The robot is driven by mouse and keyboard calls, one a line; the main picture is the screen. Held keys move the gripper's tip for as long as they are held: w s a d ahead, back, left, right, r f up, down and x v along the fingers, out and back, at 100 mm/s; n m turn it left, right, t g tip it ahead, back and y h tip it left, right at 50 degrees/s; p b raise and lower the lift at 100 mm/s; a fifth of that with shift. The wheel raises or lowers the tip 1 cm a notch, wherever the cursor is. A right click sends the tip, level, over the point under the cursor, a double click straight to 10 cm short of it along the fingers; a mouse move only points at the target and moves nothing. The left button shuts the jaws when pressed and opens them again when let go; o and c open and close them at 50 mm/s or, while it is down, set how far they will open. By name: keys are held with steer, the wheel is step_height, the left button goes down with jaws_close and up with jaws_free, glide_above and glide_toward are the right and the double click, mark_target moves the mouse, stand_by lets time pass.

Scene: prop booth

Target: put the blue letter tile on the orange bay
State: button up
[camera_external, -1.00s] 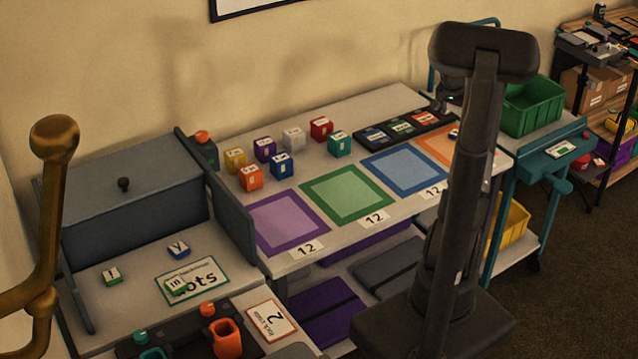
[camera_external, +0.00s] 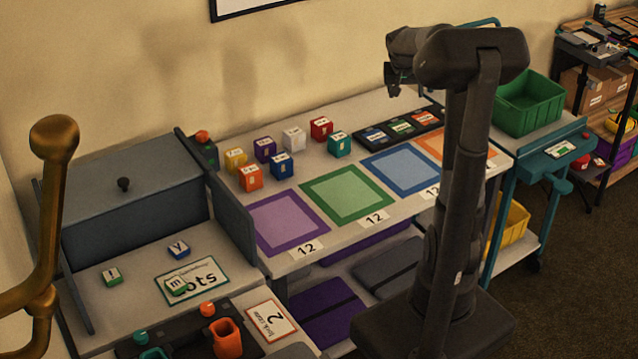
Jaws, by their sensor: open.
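A blue letter tile (camera_external: 178,250) marked Y lies on the grey desk at the left, behind a white card. The orange bay (camera_external: 431,145) is the rightmost framed square on the long table; my column hides much of it, so I cannot see all that lies on it. My gripper (camera_external: 394,88) is raised above the back of the table, near the wall, left of my column. It is open, and I see nothing in it.
Purple, green and blue bays (camera_external: 403,171) line the table front. Several coloured cubes (camera_external: 281,166) and a black tray (camera_external: 400,127) stand behind them. A green bin (camera_external: 530,105) is at the right.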

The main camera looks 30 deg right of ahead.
steer(key=s+a+r+n+t+y, duration=0.1)
steer(key=s+a+r+n, duration=0.25)
steer(key=s+a, duration=0.75)
steer(key=s+a+f+n+t+y, duration=0.1)
steer(key=s+a+n+y, duration=0.2)
steer(key=s+a, duration=0.8)
steer(key=shift+s+a+f+n+t, duration=0.2)
steer(key=shift+s+a+n+t, duration=0.15)
steer(key=shift+a+n, duration=0.3)
